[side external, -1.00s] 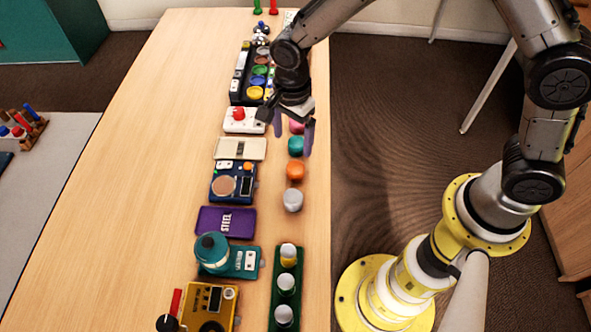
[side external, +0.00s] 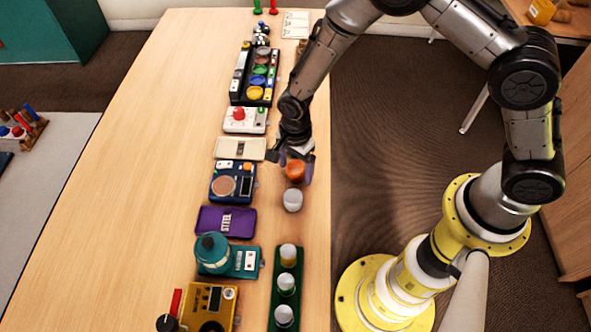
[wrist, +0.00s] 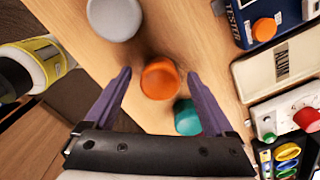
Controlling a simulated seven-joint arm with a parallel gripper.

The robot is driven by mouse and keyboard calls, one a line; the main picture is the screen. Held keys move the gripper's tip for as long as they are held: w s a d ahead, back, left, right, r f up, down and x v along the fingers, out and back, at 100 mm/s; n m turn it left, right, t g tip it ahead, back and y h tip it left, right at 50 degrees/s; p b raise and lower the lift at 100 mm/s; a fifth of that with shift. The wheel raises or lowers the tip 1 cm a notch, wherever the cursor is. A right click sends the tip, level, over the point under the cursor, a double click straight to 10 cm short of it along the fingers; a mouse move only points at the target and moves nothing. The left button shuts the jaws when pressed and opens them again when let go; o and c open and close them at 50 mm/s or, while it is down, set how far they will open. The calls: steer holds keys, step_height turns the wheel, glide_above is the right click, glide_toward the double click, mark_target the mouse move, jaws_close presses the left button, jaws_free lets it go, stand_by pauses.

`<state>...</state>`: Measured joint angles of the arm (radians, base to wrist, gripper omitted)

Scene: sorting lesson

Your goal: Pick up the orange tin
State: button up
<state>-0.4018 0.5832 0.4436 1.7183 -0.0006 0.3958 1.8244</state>
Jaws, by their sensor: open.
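The orange tin (side external: 295,170) stands on the wooden table near its right edge in the side external view. In the wrist view the orange tin (wrist: 160,79) sits between and just beyond the fingertips. My gripper (side external: 294,176) is open, with its purple fingers on either side of the tin in the side view. The wrist view shows my gripper (wrist: 160,78) empty, with a gap between each finger and the tin. I cannot tell how far the fingertips are above the table.
A grey-white tin (side external: 292,200) stands close by, and a teal tin (wrist: 187,117) is beside the orange one in the wrist view. A blue tester box (side external: 233,183), cream panel (side external: 240,148) and purple tray (side external: 226,221) lie to the left. The table's left side is clear.

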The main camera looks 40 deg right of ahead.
jaws_close()
stand_by(0.4)
